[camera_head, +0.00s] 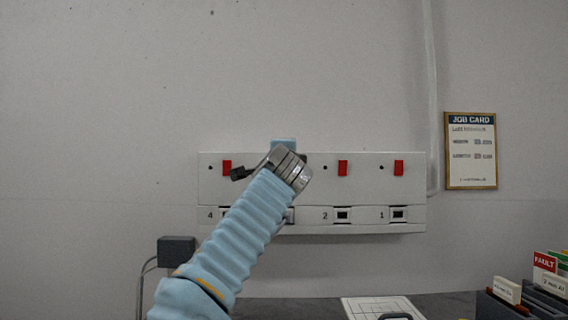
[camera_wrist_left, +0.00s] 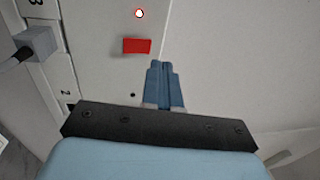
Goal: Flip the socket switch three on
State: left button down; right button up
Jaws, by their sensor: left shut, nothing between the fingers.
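The white socket panel (camera_head: 370,190) is on the wall, with red switches over numbered sockets. Switch four (camera_head: 227,167), switch two (camera_head: 343,168) and switch one (camera_head: 399,168) show in the head view; my left arm hides switch three there. In the left wrist view, red switch three (camera_wrist_left: 137,46) is visible, and the small lamp (camera_wrist_left: 139,13) beside it glows. My left gripper (camera_wrist_left: 164,64) is shut and empty, its tips beside switch three on the side away from the sockets; contact is not clear. In the head view its blue fingers (camera_head: 284,146) show at the panel's top edge.
A grey plug (camera_wrist_left: 38,43) with a cable sits at socket three. A grey box (camera_head: 176,251) with a cable is at lower left. A job card (camera_head: 471,150) hangs at right. A bin of labelled cards (camera_head: 530,295) stands at lower right. The wall above the panel is clear.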

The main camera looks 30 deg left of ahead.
pick_arm(q)
jog(key=r+b+v, duration=0.1)
jog(key=b+v, duration=0.2)
jog(key=v, duration=0.5)
jog(key=shift+r, duration=0.55)
pick_arm(e)
notch_tip(320, 180, down, 4)
jog(key=shift+w+d+r, duration=0.1)
jog(key=shift+d+r, duration=0.05)
jog(key=shift+r, duration=0.05)
